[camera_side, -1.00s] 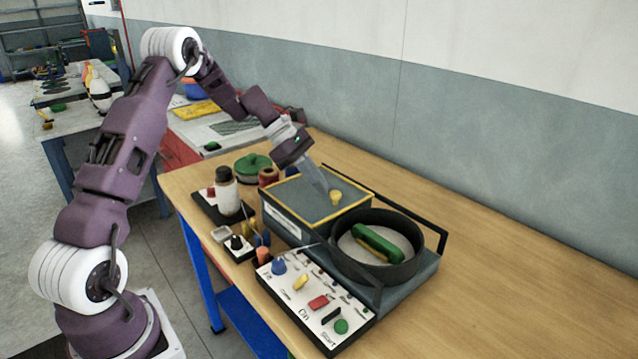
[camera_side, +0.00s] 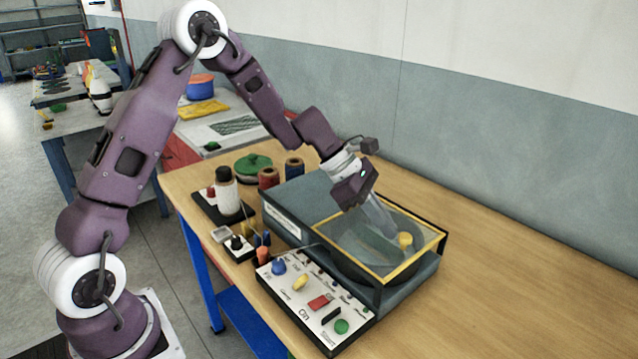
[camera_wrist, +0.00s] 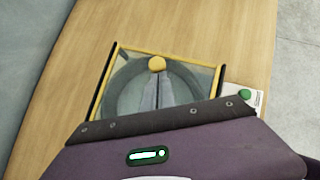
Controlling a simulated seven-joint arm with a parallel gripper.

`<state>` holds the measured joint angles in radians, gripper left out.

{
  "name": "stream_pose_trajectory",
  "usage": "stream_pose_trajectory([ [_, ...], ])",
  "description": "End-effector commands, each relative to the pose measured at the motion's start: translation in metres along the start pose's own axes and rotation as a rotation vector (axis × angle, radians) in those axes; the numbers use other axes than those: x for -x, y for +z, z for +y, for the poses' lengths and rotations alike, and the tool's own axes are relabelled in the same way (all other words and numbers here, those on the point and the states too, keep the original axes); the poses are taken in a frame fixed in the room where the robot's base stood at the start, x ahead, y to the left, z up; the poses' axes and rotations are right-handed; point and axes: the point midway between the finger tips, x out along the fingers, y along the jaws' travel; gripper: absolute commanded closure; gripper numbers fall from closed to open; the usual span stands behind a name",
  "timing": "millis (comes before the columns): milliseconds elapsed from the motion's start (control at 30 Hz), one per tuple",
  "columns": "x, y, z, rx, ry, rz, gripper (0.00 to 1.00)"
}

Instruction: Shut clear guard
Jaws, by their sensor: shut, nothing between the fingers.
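The clear guard (camera_side: 352,243), a see-through panel with a yellow frame, lies over the round dark bowl (camera_side: 372,262) on the grey machine. A yellow knob (camera_side: 405,240) stands on it near its right side; the knob also shows in the wrist view (camera_wrist: 157,64). My gripper (camera_side: 392,230) is shut and empty, its fingertips right beside the knob on the machine-body side. I cannot tell whether they touch it. In the wrist view the guard's yellow frame (camera_wrist: 165,51) surrounds the bowl. The green object in the bowl is hidden now.
A control panel (camera_side: 318,312) with coloured buttons and knobs stands in front of the machine. A bottle (camera_side: 227,192), thread spools (camera_side: 294,168) and a green lidded item (camera_side: 253,166) stand to the left. The table (camera_side: 520,290) is clear to the right.

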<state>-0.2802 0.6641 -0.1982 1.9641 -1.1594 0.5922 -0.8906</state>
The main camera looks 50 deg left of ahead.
Motion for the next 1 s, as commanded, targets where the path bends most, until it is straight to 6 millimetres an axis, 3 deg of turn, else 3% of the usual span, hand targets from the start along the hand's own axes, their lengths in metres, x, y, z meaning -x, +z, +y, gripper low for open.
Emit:
stream_pose_trajectory([
  [600,-0.003,0.006,-0.006,-0.004,-0.008,-0.006,1.00],
  [767,0.026,-0.020,-0.002,0.003,0.005,-0.001,1.00],
  [1000,0.095,-0.022,-0.001,-0.001,0.010,0.000,1.00],
])
